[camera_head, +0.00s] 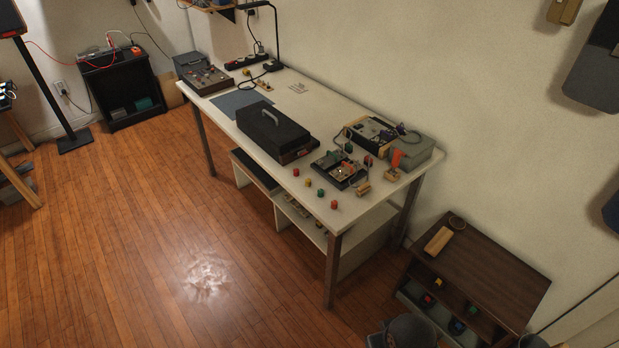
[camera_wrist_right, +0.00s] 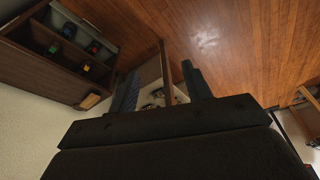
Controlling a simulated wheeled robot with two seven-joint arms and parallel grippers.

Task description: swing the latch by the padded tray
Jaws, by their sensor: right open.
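A dark open tray (camera_head: 352,183) with small parts lies near the right front of the white table (camera_head: 310,95). It may be the padded tray, but its lining is too small to make out. I cannot pick out the latch with certainty. A closed black case (camera_head: 268,133) with a grey handle on its lid stands left of the tray. My right gripper (camera_wrist_right: 160,86) is open and empty in the right wrist view, its two dark fingers apart, with part of the table beyond them. My left gripper is in neither view.
A grey box (camera_head: 416,153) and an open case with a yellow edge (camera_head: 368,132) stand behind the tray. Several coloured pegs line the front edge. A dark wooden shelf unit (camera_head: 490,262) stands right of the table. The floor (camera_head: 150,230) in front is clear.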

